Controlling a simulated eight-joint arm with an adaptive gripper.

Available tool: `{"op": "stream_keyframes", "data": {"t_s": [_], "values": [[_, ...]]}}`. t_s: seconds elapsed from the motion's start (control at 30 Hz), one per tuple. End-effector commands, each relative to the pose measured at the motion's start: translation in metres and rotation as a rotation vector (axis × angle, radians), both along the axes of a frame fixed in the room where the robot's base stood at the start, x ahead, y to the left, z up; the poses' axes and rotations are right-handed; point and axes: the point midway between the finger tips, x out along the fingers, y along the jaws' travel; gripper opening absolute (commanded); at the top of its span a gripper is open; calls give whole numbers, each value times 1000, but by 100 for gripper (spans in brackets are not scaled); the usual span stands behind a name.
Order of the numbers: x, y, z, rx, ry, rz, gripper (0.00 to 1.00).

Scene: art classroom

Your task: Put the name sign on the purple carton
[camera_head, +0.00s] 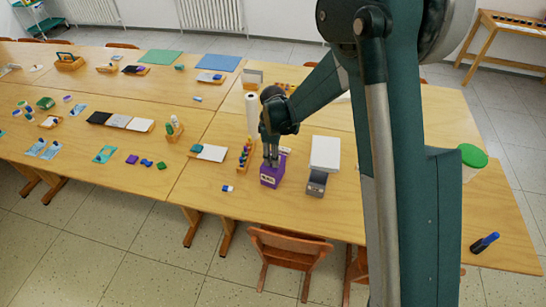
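The purple carton (268,182) stands upright near the front edge of the table, with a pale label with dark marks on its front. My gripper (270,162) points down right at the carton's top and partly hides it. Its fingers are too small here to tell whether they are open, shut or holding something. I cannot pick out the name sign for certain; it may be hidden by the gripper. A small white and blue piece (227,188) lies flat on the table left of the carton.
A white and grey box-like thing (325,155) stands close right of the carton. A rack of colourful bottles (246,154) and a white paper roll (252,115) stand to the left and behind. Chairs (287,246) stand at the front edge.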

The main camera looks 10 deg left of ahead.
Motion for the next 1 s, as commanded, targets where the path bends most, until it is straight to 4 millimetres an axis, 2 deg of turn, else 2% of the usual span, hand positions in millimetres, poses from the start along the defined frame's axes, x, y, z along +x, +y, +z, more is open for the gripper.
{"op": "stream_keyframes", "data": {"t_s": [0.37,0.53,0.77,1.0], "values": [[0,0,2,0,0,0,29],[0,0,10,0,0,0,29],[0,0,35,0,0,0,29],[0,0,72,0,0,0,29]]}}
